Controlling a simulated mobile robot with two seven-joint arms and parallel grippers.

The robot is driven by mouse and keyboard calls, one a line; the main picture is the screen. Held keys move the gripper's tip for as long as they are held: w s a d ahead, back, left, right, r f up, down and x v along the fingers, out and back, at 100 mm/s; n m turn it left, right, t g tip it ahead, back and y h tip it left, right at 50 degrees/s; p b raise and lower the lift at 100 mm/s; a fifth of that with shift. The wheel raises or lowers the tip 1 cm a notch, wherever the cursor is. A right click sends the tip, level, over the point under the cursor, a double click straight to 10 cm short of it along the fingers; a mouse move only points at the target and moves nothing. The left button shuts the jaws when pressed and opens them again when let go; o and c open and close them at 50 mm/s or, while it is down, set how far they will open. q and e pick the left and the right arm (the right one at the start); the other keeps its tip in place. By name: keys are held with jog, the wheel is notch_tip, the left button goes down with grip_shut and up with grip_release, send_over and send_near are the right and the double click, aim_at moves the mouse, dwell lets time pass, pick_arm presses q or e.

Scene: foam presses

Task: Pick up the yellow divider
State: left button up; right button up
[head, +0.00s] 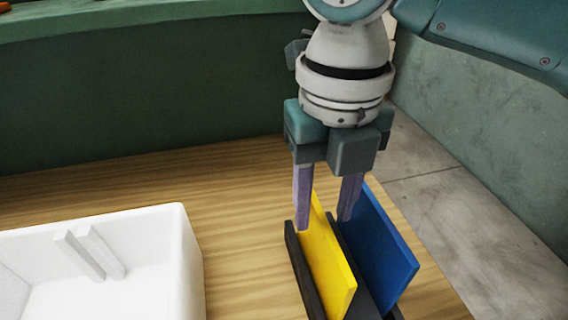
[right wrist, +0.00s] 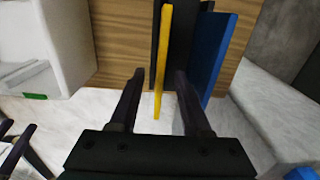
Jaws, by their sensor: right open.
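The yellow divider (head: 324,262) is a thin flat panel standing upright in a dark rack (head: 302,278) on the wooden table. My right gripper (head: 325,222) points down over the rack, open. Its two fingers are on either side of the divider's far upper part; I cannot tell if either touches it. In the right wrist view the divider (right wrist: 161,60) shows edge-on between the open fingers (right wrist: 160,75). The divider's lower edge is hidden in the rack. My left gripper is not seen in the head view.
A blue panel (head: 382,250) stands in the rack just right of the yellow divider, close to the right finger. A white box (head: 190,255) with inner ribs is at the left. Bare wooden tabletop (head: 240,240) lies between box and rack.

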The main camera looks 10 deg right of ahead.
aim_at(324, 220)
notch_tip(324, 220, down, 5)
jog(key=shift+s+r, duration=0.1)
jog(key=shift+r, duration=0.1)
jog(key=shift+c, duration=0.4)
jog(key=shift+d, duration=0.1)
grip_shut()
dwell(0.8)
